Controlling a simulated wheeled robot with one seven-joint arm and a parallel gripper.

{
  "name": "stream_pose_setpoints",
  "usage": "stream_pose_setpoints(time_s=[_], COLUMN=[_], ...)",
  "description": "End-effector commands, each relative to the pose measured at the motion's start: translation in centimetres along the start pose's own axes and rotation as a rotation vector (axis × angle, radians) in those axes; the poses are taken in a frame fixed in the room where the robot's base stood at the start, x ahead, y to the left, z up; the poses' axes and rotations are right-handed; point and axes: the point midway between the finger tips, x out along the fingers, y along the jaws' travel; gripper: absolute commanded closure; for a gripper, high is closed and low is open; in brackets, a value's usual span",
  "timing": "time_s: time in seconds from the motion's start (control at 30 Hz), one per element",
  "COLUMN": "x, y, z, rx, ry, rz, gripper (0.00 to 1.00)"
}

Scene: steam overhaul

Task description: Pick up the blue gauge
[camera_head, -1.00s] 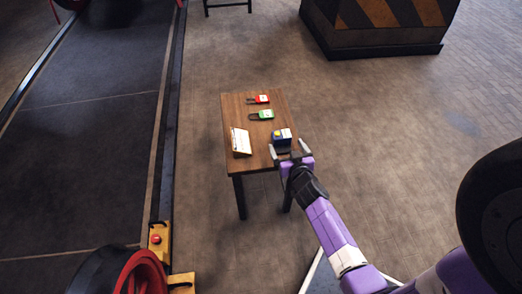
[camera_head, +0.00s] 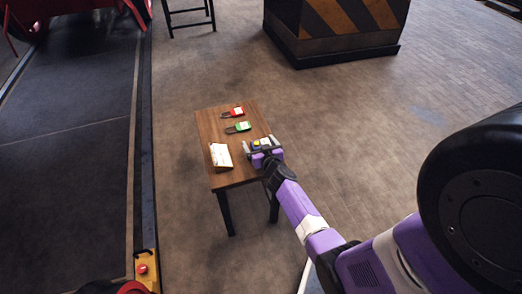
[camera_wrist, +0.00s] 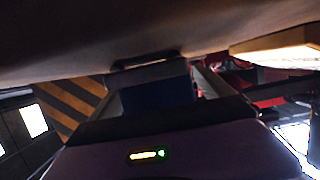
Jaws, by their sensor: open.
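The blue gauge (camera_head: 265,142), a small blue block with a yellow spot and a pale face, sits near the right edge of the small wooden table (camera_head: 212,128) in the head view. My gripper (camera_head: 259,141) is open at that edge, with one finger on each side of the gauge. In the dark wrist view, the gauge's blue side (camera_wrist: 157,95) shows between my fingers. My palm hides part of the gauge, and I cannot tell whether either finger touches it.
A white card on a wooden stand (camera_head: 221,156) is at the left front. A striped dark block (camera_head: 335,30) stands behind; the floor at right is clear.

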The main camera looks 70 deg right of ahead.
Motion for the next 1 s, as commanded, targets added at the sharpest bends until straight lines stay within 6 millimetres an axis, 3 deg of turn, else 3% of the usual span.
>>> stream_pose_setpoints(time_s=[0.23,0.6,0.7,1.0], x=[0.16,0.14,0.16,0.09], y=[0.02,0.02,0.01,0.01], z=[-0.01,-0.01,-0.16,-0.38], rx=[0.000,0.000,0.000,0.000], ry=[0.000,0.000,0.002,0.002], rz=[0.000,0.000,0.000,0.000], gripper=[0.09,0.82,0.97,0.97])
